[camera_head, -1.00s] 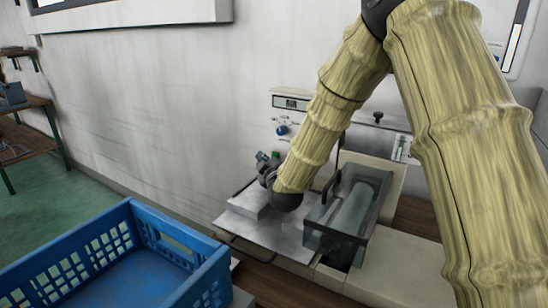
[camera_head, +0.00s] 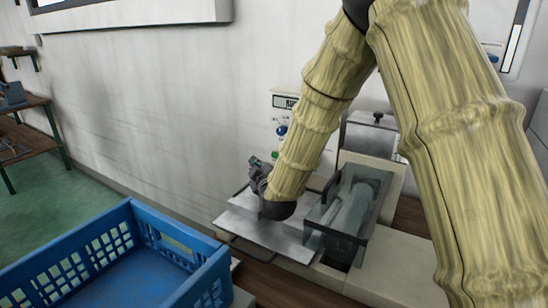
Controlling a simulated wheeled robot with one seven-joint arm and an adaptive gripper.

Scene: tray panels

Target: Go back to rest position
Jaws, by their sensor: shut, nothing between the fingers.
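My gripper (camera_head: 260,178) is the dark end of my arm, over the left part of the metal tray (camera_head: 285,240) on the bench machine. It is shut and empty. Its fingertips are mostly hidden by my wrist, so I cannot tell how far above the tray they are. A pale flat panel (camera_head: 236,217) lies on the tray, below and left of my gripper, partly covered by my wrist.
A clear-sided chamber (camera_head: 345,215) with a dark frame stands close to the right of my wrist. A blue crate (camera_head: 75,250) is at the lower left. The white wall (camera_head: 150,110) is behind. A shelf (camera_head: 28,140) stands far left.

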